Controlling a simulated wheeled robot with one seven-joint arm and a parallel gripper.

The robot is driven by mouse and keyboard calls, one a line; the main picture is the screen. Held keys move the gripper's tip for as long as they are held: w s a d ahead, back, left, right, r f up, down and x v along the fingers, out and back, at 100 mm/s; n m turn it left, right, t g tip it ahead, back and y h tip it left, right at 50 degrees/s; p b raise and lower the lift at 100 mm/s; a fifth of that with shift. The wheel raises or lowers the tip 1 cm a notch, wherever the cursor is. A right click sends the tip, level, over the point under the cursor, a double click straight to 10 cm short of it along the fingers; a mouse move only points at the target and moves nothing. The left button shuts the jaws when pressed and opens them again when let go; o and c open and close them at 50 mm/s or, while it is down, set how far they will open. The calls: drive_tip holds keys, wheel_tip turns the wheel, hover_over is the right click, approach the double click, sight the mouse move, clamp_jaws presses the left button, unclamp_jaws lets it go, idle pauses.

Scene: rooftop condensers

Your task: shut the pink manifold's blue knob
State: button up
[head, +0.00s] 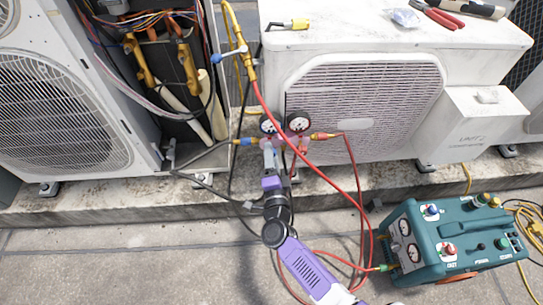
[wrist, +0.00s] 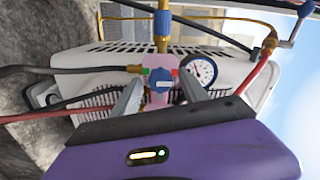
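The pink manifold (head: 292,143) hangs in front of the right condenser in the head view, with two round gauges on top. In the wrist view its pink body (wrist: 157,98) sits behind the blue knob (wrist: 163,84), with a green mark to the left and a red mark to the right. My gripper (wrist: 159,86) is open, one finger on each side of the knob, with a visible gap at the left finger. Whether the right finger touches cannot be told. In the head view my gripper (head: 273,158) is at the manifold's lower left and the blue knob cannot be made out.
A red hose (head: 305,160) crosses in front of the manifold, close to my wrist. A dark hose (head: 205,158) runs left. A white condenser (head: 365,105) stands behind. A teal recovery machine (head: 445,240) stands on the floor at right. An open unit (head: 165,60) is at left.

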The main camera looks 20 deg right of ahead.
drive_tip(key=p+v, duration=0.2)
drive_tip(key=v, duration=0.5)
drive_tip(key=shift+s, duration=0.35)
drive_tip(key=shift+a, duration=0.1)
